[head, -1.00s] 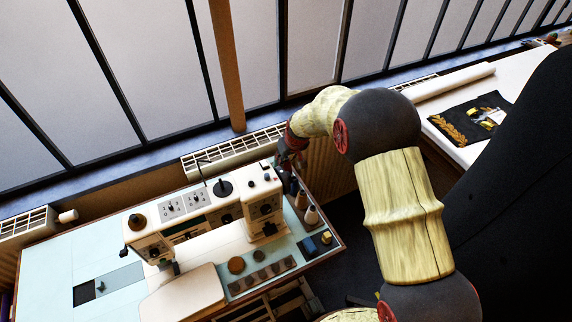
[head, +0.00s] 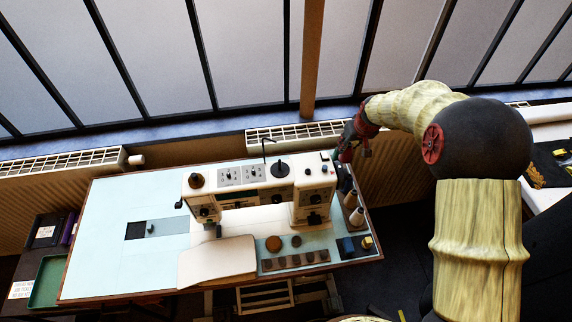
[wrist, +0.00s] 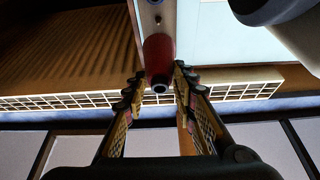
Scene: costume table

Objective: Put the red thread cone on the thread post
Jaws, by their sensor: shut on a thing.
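In the wrist view the red thread cone (wrist: 158,58) is between the two fingertips of my gripper (wrist: 158,88), its dark hollow end towards the camera. The fingers are shut on it. In the head view my gripper (head: 352,146) is at the far right corner of the sewing table, and the cone is too small and covered to make out clearly. A black disc with a short upright stub (head: 279,169) sits on top of the cream sewing machine (head: 262,193), left of my gripper. It may be the thread post; I cannot tell for sure.
Pale and dark thread cones (head: 356,216) stand along the right table edge, near my gripper. A thin bent rod (head: 265,150) rises behind the machine. A radiator (head: 290,133) and windows lie behind the table. The left tabletop (head: 110,215) is mostly clear.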

